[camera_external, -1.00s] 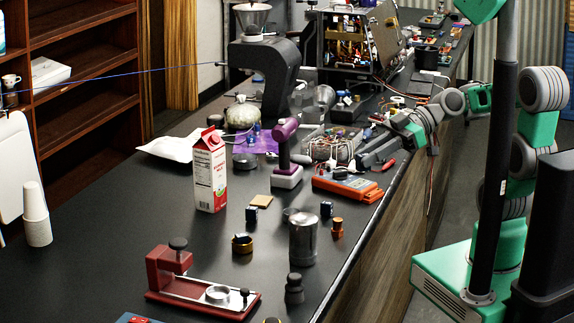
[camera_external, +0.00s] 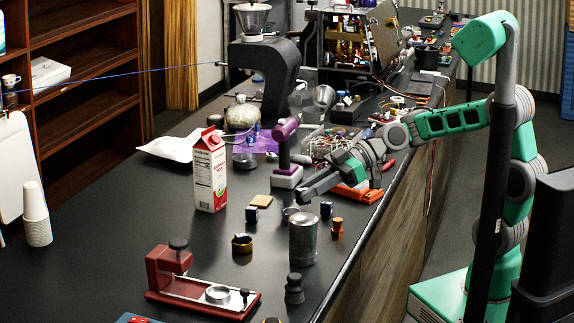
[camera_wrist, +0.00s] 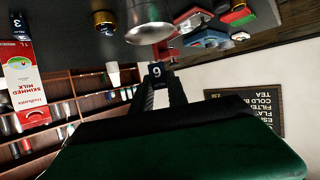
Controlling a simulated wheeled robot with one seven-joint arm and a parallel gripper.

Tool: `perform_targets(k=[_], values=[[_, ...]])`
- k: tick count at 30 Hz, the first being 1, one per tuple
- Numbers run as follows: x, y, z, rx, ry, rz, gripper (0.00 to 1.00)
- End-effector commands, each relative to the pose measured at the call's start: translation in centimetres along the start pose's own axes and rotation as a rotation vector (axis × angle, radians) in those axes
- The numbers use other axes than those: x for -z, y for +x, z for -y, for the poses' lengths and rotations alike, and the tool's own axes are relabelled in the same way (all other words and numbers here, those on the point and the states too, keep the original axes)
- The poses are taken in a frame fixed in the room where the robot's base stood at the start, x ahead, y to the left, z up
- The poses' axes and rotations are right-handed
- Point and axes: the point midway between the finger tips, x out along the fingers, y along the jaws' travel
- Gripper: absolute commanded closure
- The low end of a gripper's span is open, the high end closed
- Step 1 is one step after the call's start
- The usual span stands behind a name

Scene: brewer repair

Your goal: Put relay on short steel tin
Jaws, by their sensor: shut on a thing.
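My gripper (camera_external: 303,197) is low over the counter, just behind the tall steel tin (camera_external: 303,238). In the wrist view my gripper (camera_wrist: 157,80) is shut on a small dark relay (camera_wrist: 156,70) with a white digit. The held relay cannot be made out in the external view. A short steel tin (camera_external: 289,212) seems to stand just behind the tall one, partly hidden by it, close to my fingertips. I cannot tell whether the relay touches it. Two similar dark blue blocks stand nearby, one on the left (camera_external: 252,214) and one on the right (camera_external: 326,209).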

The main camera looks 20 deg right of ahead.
Motion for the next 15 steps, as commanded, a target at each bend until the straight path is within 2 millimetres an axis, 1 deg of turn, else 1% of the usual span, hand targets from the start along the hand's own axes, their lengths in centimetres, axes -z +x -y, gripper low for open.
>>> perform_targets(k=[3, 5, 15], values=[[-2.0, 0.8, 0.1, 0.003, 0.007, 0.001, 1.00], [-2.5, 1.0, 0.1, 0.002, 0.003, 0.001, 1.00], [-3.1, 1.2, 0.1, 0.001, 0.000, 0.000, 1.00]])
